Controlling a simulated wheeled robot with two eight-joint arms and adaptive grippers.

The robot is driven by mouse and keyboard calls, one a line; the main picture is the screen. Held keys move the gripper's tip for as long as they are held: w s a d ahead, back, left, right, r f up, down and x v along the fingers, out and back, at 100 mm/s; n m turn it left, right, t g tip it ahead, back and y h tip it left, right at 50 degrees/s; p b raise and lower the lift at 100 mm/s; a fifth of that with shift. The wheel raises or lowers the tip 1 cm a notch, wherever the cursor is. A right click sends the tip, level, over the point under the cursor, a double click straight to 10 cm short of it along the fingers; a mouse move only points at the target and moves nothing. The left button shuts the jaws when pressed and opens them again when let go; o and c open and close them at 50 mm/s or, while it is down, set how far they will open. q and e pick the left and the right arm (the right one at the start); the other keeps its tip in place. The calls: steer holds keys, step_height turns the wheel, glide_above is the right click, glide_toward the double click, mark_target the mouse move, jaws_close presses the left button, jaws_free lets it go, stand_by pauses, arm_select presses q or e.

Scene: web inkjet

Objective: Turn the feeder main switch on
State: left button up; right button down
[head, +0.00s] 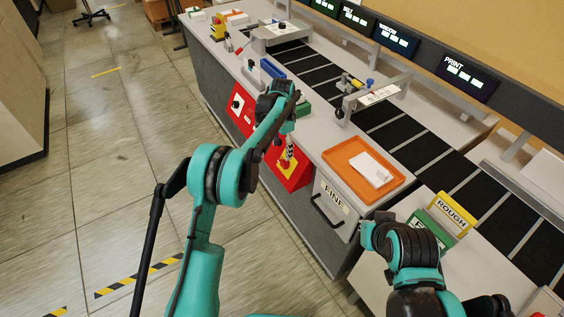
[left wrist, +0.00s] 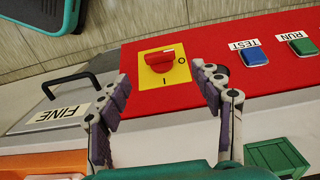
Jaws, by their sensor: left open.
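The feeder main switch is a red rotary knob (left wrist: 160,62) on a yellow plate (left wrist: 180,76), set in a red panel (left wrist: 200,97). The plate has an O mark at the right and an I mark below. The knob's bar lies about level in the left wrist view, in line with the O. My left gripper (left wrist: 161,73) is open and empty, with the knob seen between and beyond its fingertips. In the head view, my left gripper (head: 290,155) is over the yellow plate (head: 287,166) and partly hides it. I cannot tell contact. My right gripper is not in view.
A blue TEST button (left wrist: 254,57) and a green RUN button (left wrist: 303,46) share the panel. The FINE drawer (head: 335,203) with its black handle sits beside it. An orange tray (head: 340,158) lies on the counter above. The floor in front is clear.

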mark_target(282, 163)
arm_select(q)
step_height(282, 163, down, 8)
steer(key=b, duration=0.3)
steer(key=shift+r, duration=0.25)
steer(key=c, duration=1.2)
